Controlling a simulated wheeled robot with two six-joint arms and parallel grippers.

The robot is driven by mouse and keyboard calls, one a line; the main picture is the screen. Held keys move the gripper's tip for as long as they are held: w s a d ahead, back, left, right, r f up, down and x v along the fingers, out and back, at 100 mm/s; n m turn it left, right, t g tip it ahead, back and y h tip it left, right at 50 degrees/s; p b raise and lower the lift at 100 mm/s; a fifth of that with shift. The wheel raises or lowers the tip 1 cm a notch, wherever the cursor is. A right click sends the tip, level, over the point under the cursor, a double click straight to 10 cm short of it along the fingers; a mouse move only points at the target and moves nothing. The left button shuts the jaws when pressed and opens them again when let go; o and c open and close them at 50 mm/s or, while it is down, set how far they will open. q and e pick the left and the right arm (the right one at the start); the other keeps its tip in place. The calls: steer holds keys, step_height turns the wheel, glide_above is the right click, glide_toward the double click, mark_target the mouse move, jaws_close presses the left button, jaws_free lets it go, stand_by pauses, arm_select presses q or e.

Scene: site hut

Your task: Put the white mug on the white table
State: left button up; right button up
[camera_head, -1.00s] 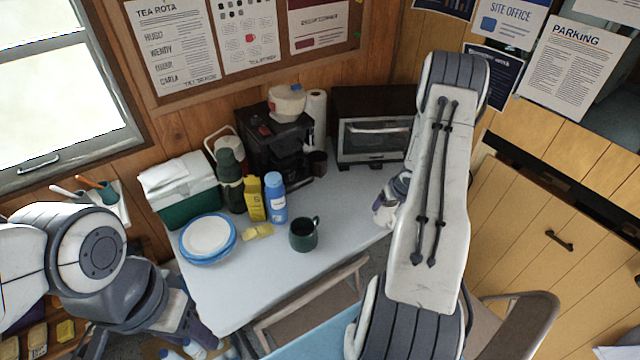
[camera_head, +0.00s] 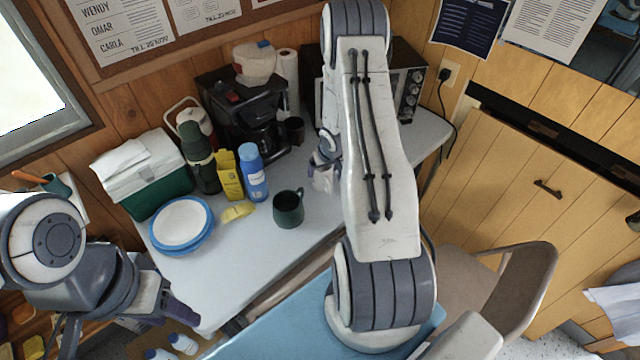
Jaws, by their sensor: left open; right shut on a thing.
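The white table (camera_head: 205,279) stands against the wood wall in the middle of the view, with a bare strip along its front. My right arm reaches over it. My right gripper (camera_head: 322,163) is mostly hidden behind that arm and is shut on a white thing, which looks like the white mug (camera_head: 323,180). The mug shows only in part, over the right half of the tabletop; I cannot tell whether it touches the table. My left gripper (camera_head: 182,313) is open, low at the left by the table's front left corner, and only partly seen.
A dark green mug (camera_head: 288,209) stands left of the white mug. Blue-rimmed plates (camera_head: 181,225), a yellow sponge (camera_head: 237,211), a blue bottle (camera_head: 253,172), a cooler (camera_head: 150,178) and a coffee maker (camera_head: 245,112) fill the left and back. A chair (camera_head: 500,280) stands at the right.

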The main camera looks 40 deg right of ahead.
mark_target(321, 179)
steer(key=shift+w+a+f, duration=0.2)
steer(key=shift+a, duration=0.05)
steer(key=shift+a+f, duration=0.1)
steer(key=shift+f, duration=1.85)
steer(key=shift+f, duration=0.1)
